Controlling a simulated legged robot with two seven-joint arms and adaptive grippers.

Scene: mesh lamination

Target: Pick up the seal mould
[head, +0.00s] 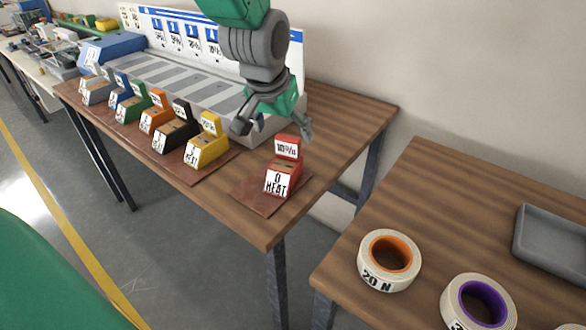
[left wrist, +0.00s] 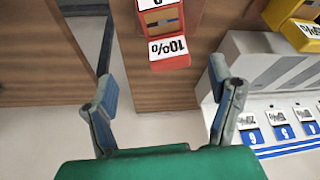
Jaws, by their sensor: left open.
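My right gripper is not in view.
Several similar blocks stand in a row to the left, the nearest a yellow block (head: 206,146). A grey slotted machine (head: 180,84) sits behind them. The right table holds tape rolls (head: 372,268) and a grey tray (head: 540,236). A gap separates the tables.

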